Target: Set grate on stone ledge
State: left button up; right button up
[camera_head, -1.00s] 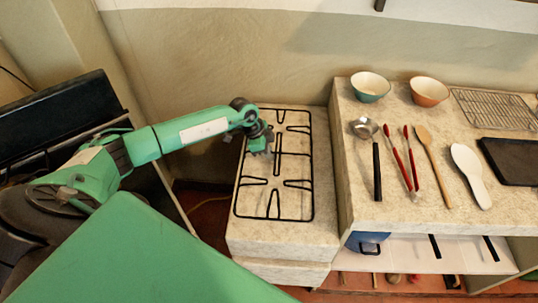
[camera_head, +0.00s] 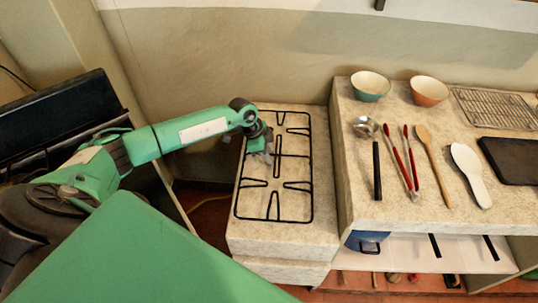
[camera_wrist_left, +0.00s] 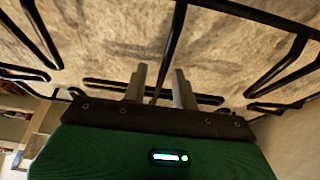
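The black wire grate (camera_head: 277,180) lies on the pale stone ledge (camera_head: 300,236) in the head view, its long side running away from me. It looks flat on the stone. My left gripper (camera_head: 266,156) is over the left long side of the grate. In the left wrist view, the two grey fingers of my left gripper (camera_wrist_left: 160,85) are apart, with a thin black bar of the grate (camera_wrist_left: 170,45) running between them. A gap shows between the bar and the fingers, so it is open. My right gripper is not in view.
A higher stone counter (camera_head: 400,207) stands to the right, holding a teal bowl (camera_head: 370,87), an orange bowl (camera_head: 429,92), a ladle (camera_head: 376,170), red tongs (camera_head: 400,160), two spoons and a dark board (camera_head: 512,160). A wall rises behind the ledge.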

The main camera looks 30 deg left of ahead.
pick_arm(q)
jog(key=v, duration=1)
jog(key=shift+b, duration=0.4)
jog(key=shift+s+a+r, duration=0.1)
jog(key=shift+a+r, duration=0.15)
jog(key=shift+r, duration=0.3)
